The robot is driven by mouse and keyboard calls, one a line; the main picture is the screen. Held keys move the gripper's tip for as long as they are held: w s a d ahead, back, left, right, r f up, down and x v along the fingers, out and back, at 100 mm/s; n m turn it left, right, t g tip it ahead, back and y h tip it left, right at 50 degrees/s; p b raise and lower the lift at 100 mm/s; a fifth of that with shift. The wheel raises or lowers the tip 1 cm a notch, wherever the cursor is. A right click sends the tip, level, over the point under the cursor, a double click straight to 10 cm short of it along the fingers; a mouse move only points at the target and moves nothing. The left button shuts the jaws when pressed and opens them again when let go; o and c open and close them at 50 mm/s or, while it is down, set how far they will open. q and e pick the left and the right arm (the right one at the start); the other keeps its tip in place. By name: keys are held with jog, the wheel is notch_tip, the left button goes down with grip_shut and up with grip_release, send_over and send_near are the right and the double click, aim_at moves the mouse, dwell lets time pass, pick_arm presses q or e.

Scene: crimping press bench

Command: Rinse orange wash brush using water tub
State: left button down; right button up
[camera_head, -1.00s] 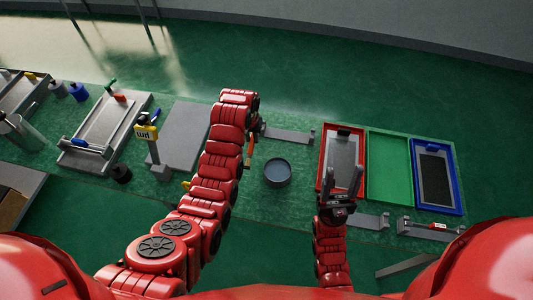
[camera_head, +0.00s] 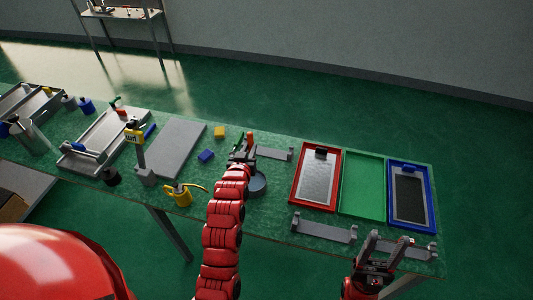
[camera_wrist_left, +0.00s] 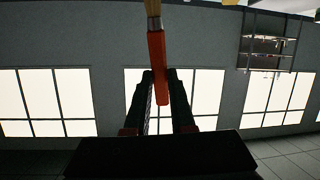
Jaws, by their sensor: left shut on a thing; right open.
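My left gripper (camera_head: 240,155) is shut on the orange wash brush (camera_head: 250,141). The brush's orange handle (camera_wrist_left: 157,62) stands between the fingers in the left wrist view, and its far end runs out of the top of that picture. The water tub (camera_head: 258,186) is a round dark grey bowl on the bench, partly hidden behind my left arm. The left gripper appears just beyond the tub in the head view; its height above the bench is hard to tell. My right gripper (camera_head: 378,246) is open and empty at the bench's front right.
A yellow can with a spout (camera_head: 180,194) stands left of my left arm. A blue block (camera_head: 206,155), a yellow block (camera_head: 220,132) and a grey bracket (camera_head: 272,153) lie nearby. Red (camera_head: 297,196), green (camera_head: 362,184) and blue (camera_head: 432,204) trays are at right.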

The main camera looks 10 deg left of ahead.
pick_arm(q)
jog(key=shift+s+a+r, duration=0.15)
jog(key=shift+s+r, duration=0.05)
jog(key=shift+s, duration=0.15)
jog(key=shift+f, duration=0.7)
notch_tip(320, 180, down, 8)
jog(key=b, duration=0.4)
jog(key=shift+r, duration=0.1)
